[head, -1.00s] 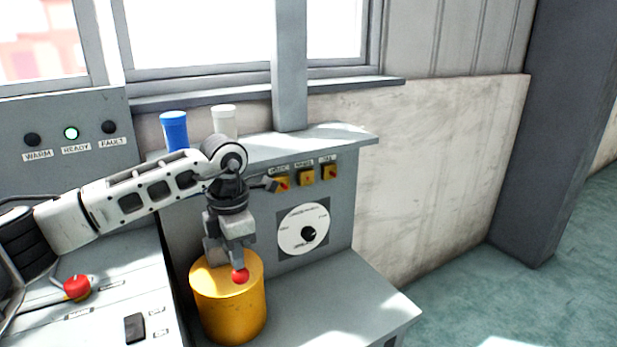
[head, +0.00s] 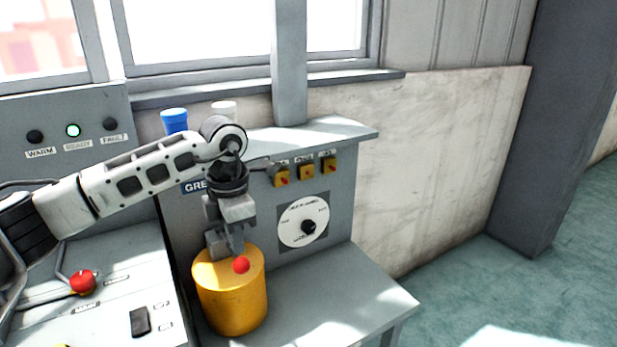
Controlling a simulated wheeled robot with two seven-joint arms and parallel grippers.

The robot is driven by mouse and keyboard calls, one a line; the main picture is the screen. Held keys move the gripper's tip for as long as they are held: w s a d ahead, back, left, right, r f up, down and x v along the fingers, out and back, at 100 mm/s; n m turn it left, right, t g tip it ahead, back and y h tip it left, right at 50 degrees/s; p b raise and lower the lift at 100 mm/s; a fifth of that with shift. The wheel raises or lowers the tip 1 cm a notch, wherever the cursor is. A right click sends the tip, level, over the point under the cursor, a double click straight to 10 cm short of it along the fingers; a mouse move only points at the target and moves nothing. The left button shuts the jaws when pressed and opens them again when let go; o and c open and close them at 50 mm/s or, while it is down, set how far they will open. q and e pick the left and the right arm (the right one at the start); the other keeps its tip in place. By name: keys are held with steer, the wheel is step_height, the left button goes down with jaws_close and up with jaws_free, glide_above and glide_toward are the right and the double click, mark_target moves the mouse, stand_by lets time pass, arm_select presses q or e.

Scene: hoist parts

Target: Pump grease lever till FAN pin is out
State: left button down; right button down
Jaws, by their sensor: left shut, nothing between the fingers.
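A yellow grease canister (head: 233,300) stands on the grey bench, and a red ball knob (head: 241,265) shows at its top. My left gripper (head: 231,249) points down over the canister. It is shut and empty, with its fingertips just above and behind the knob; I cannot tell if they touch it. The lever's shaft is not clearly visible. Three yellow blocks with red marks, the left one (head: 281,176), middle one (head: 306,172) and right one (head: 330,165), sit on the panel. Their labels are too small to read, so I cannot tell which is FAN. My right gripper is not in view.
A round white dial (head: 303,222) is on the panel behind the canister. A blue cup (head: 174,121) and a white cup (head: 224,108) stand behind. A red button (head: 82,281) and a black switch (head: 140,321) are on the left console. The bench right of the canister is clear.

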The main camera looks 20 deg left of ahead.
arm_select(q)
step_height(320, 180, up, 6)
steer(key=p, duration=0.4)
steer(key=shift+f, duration=0.1)
